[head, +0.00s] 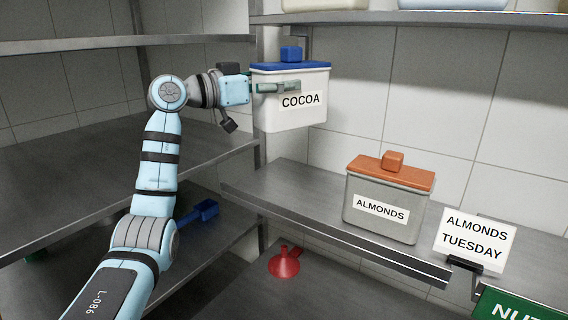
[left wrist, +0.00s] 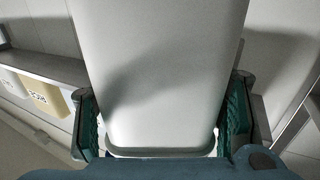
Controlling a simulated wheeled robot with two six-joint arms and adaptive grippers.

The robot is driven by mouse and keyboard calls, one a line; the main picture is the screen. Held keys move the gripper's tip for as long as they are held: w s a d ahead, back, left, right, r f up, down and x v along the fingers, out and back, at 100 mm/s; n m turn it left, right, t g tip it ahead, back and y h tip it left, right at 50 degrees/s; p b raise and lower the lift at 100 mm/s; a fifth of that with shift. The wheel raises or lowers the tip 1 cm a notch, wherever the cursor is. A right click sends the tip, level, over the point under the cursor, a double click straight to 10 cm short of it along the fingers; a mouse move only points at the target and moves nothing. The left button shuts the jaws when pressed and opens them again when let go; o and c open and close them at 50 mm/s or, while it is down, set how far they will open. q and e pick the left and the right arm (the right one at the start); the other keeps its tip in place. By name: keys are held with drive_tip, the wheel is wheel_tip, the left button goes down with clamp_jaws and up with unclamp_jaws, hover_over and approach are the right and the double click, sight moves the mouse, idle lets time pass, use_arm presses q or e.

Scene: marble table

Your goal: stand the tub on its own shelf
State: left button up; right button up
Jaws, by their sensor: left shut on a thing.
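A white tub labelled COCOA (head: 292,115) with a blue lid and knob is held upright in the air. It is above the level of the metal shelf (head: 280,189) that carries the almonds tub, and left of that tub. My left gripper (head: 277,87) is shut on it just below the lid. In the left wrist view the pale tub (left wrist: 165,60) fills the middle, between the green finger pads of the left gripper (left wrist: 165,120). A grey ALMONDS tub (head: 384,205) with an orange lid stands on that shelf. My right gripper is out of view.
An ALMONDS TUESDAY card (head: 474,240) and a green sign (head: 515,305), partly cut off, are at the shelf front. A red funnel (head: 284,264) and blue scoop (head: 198,212) lie lower. An upper shelf (head: 420,19) holds cut-off containers. Left shelves are mostly bare.

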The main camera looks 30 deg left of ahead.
use_arm(q)
wheel_tip(320, 180, down, 15)
drive_tip(key=w+b, duration=0.1)
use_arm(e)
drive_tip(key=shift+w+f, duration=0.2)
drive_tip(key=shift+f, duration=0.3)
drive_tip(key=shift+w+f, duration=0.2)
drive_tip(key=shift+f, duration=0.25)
use_arm(q)
drive_tip(key=shift+f, duration=0.25)
drive_tip(key=o, duration=1.7)
drive_tip(key=shift+f, duration=0.1)
drive_tip(key=shift+o, duration=0.3)
